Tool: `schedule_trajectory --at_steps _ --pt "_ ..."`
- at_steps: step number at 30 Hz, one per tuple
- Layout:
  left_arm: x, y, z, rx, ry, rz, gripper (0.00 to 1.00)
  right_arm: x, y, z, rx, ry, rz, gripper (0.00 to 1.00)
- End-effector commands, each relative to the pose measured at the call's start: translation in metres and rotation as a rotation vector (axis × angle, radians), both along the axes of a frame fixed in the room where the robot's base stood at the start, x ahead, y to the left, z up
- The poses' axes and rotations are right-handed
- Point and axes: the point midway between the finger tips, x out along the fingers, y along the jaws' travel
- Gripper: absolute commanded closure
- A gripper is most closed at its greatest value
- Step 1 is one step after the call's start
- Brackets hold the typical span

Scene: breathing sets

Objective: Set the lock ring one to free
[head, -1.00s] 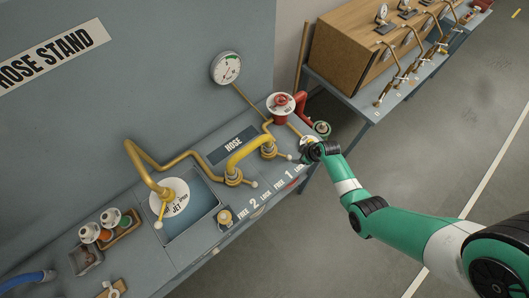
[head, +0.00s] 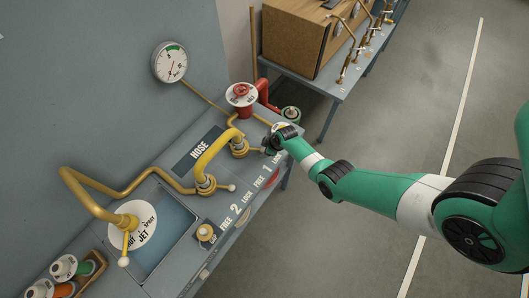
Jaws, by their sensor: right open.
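Lock ring one (head: 239,149) is a brass collar at the right foot of the yellow hose (head: 208,147), behind the printed label "FREE 1 LOCK" (head: 265,172). Its short lever points right, toward my right gripper. My right gripper (head: 270,148) is open beside the lever's end. The dark fingers partly hide that end, so I cannot tell whether they touch it. The second lock ring (head: 206,187) is a similar collar at the hose's left foot, with a pale-knobbed lever pointing right. My left gripper is not in view.
A pressure gauge (head: 170,62) is on the wall. A white jet/spray dial (head: 133,226) sits at the left. Open floor lies right of the bench.

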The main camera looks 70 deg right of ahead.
Motion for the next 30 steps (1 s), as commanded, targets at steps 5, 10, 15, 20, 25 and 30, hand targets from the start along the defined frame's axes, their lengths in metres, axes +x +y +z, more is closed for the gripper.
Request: schedule_trajectory --at_steps 5,10,15,20,25,30 --pt "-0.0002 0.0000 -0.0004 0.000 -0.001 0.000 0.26 0.0013 -0.0003 -0.0008 0.000 -0.001 0.000 0.34" --pt "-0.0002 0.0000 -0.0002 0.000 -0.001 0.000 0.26 0.0011 -0.0002 -0.0008 0.000 -0.001 0.000 0.47" --pt "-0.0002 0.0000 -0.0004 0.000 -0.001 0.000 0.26 0.0010 -0.0003 -0.0008 0.000 -0.001 0.000 0.77" --pt "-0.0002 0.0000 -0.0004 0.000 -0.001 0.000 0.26 0.0010 -0.0003 -0.0010 0.000 -0.001 0.000 1.00" --pt "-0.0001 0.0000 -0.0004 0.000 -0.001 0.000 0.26 0.0010 -0.0003 -0.0010 0.000 -0.001 0.000 1.00" --pt "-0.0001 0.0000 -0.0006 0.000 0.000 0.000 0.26 0.0009 -0.0003 -0.0010 0.000 -0.001 0.000 1.00"
